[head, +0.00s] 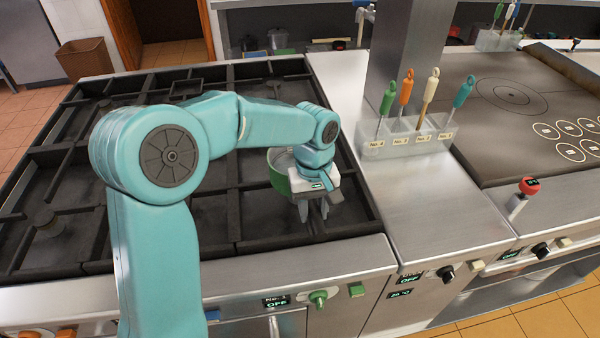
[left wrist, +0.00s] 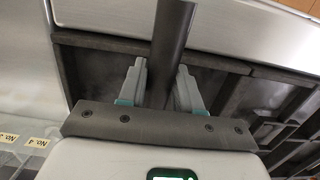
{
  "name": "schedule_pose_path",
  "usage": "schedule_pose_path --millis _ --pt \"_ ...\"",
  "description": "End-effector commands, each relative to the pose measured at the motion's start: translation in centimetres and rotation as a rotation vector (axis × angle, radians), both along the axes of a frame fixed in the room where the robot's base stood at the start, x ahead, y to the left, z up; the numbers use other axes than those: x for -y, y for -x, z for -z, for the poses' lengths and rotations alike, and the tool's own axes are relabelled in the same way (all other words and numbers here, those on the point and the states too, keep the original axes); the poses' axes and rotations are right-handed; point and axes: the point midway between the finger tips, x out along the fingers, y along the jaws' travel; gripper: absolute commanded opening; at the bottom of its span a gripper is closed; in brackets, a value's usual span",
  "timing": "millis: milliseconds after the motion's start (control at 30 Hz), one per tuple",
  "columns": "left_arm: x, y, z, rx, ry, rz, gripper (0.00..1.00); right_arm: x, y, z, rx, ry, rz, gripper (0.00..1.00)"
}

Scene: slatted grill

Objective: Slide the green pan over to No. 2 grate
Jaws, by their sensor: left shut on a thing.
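The green pan (head: 279,172) sits on the black grate at the right part of the slatted grill (head: 215,205). My left forearm and wrist hide much of it. My left gripper (head: 311,212) is low over the grate, at the pan's near side. In the left wrist view, a dark round bar, the pan's handle (left wrist: 172,35), runs between the two fingers of my left gripper (left wrist: 160,85). The gripper is shut on this handle. My right gripper is not in view.
A metal counter (head: 425,200) is right of the grill. It bears a clear holder (head: 405,140) with several colored-handled tools, beside a grey pillar (head: 408,50). A flat griddle (head: 480,105) lies further right. Knobs, including a green one (head: 318,298), line the front panel. The grate's left part is clear of pans.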

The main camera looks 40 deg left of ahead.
Motion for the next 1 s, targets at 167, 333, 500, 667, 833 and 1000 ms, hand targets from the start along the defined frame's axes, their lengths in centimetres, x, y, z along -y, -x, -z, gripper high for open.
schedule_pose_path --millis 167,333,500,667,833,1000 --pt "-0.7 0.5 0.0 0.005 -0.002 -0.002 0.00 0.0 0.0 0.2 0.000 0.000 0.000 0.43" --pt "-1.5 1.5 0.0 0.003 -0.002 -0.002 0.00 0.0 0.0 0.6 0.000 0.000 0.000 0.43" --pt "-2.3 2.4 0.0 0.002 -0.001 -0.002 0.00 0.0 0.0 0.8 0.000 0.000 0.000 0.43" --pt "-3.1 3.3 0.1 0.000 -0.001 -0.004 0.00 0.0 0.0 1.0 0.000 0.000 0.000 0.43" --pt "-4.0 4.2 0.1 -0.001 -0.001 -0.005 0.00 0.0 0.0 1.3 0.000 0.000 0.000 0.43" --pt "-4.8 5.2 0.1 -0.002 0.000 -0.004 0.00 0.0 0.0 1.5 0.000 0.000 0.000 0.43"
